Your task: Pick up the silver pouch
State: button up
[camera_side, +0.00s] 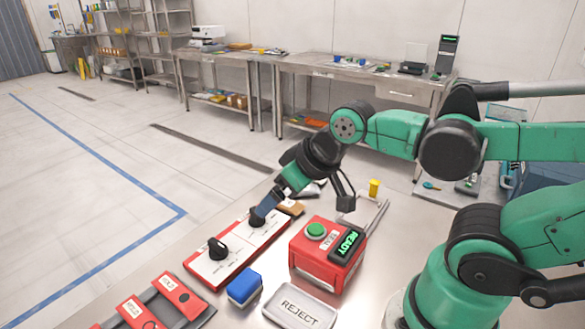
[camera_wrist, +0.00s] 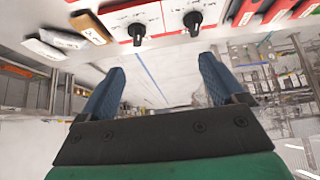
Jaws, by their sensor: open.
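In the wrist view, two pale, flat pouches lie side by side at the upper left: one (camera_wrist: 62,38) nearer the tan block and one (camera_wrist: 43,49) farther out. I cannot tell for certain which is the silver pouch. In the side view, the matching spot behind my wrist is partly hidden. My gripper (camera_wrist: 162,64) is open, with two blue fingers apart and nothing between them. In the side view my gripper (camera_side: 262,211) slants down over the far knob of the white-and-red panel, away from the pouches. I cannot tell whether it touches the knob.
A white-and-red panel (camera_side: 228,265) carries two black knobs. A tan block (camera_side: 291,207) lies at its far end. A red box (camera_side: 322,268) with a green button and READY display stands to the right. A blue block (camera_side: 244,287) and a REJECT tray (camera_side: 301,309) are in front.

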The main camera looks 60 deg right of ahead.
jog(key=w+d+m+g+h, duration=0.1)
jog(key=w+d+m+g, duration=0.3)
jog(key=w+d+m, duration=0.8)
jog(key=d+f+m+g, duration=0.1)
jog(key=d+f+m, duration=0.1)
jog(key=m, duration=0.3)
jog(key=s+d+f+m+g, duration=0.1)
jog(key=d+f+m, duration=0.2)
jog(key=m, duration=0.2)
jog(key=s+d+f+m+g+y, duration=0.1)
jog(key=d+f+m, duration=0.1)
jog(key=f+m, duration=0.1)
jog(key=shift+d+m, duration=0.4)
jog(key=shift+m, duration=0.5)
jog(key=shift+d+f, duration=0.1)
jog(key=shift+f, duration=2.7)
grip_shut()
